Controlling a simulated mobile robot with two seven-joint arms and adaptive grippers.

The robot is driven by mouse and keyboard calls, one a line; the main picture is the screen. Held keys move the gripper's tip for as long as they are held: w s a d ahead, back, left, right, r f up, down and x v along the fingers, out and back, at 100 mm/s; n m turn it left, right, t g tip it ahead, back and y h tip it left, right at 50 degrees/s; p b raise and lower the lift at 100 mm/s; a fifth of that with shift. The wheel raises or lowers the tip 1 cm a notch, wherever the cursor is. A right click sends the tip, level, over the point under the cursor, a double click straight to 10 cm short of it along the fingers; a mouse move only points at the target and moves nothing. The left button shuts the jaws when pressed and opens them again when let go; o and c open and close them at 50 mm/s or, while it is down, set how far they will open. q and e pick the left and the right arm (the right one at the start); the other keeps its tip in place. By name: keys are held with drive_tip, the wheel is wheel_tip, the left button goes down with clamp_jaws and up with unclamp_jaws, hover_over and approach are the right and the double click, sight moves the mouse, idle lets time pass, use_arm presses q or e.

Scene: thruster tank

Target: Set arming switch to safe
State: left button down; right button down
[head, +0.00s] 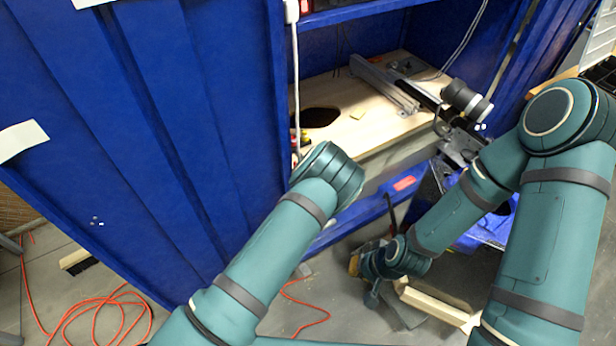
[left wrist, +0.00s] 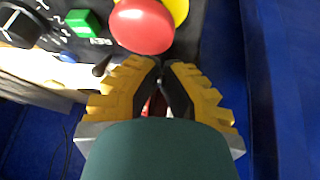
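In the left wrist view a dark control panel (left wrist: 100,37) fills the upper left. It carries a red mushroom button (left wrist: 142,24) on a yellow base, a green block (left wrist: 83,22) by the word KEY, a black round knob (left wrist: 20,24) and a small black lever (left wrist: 102,67). I cannot tell which of these is the arming switch. My left gripper (left wrist: 163,66) has its yellow-backed fingertips close together just below the red button; a small light spot shows between them. In the head view my left arm hides this gripper. My right gripper (head: 373,288) hangs low near the floor, its fingers unclear.
A blue cabinet (head: 200,120) stands in front of me, with a wooden shelf (head: 345,118) inside holding a metal rail (head: 385,85). An orange cable (head: 85,315) lies on the floor at left. A pale wooden beam (head: 435,303) lies near my right gripper.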

use_arm(q)
drive_tip(key=shift+w+g+b, duration=0.2)
drive_tip(key=shift+g+b, duration=0.1)
drive_tip(key=shift+b, duration=0.05)
drive_tip(key=shift+r, duration=0.1)
drive_tip(key=c, duration=1)
unclamp_jaws()
drive_tip(key=v, duration=1.2)
drive_tip(key=shift+a, duration=0.15)
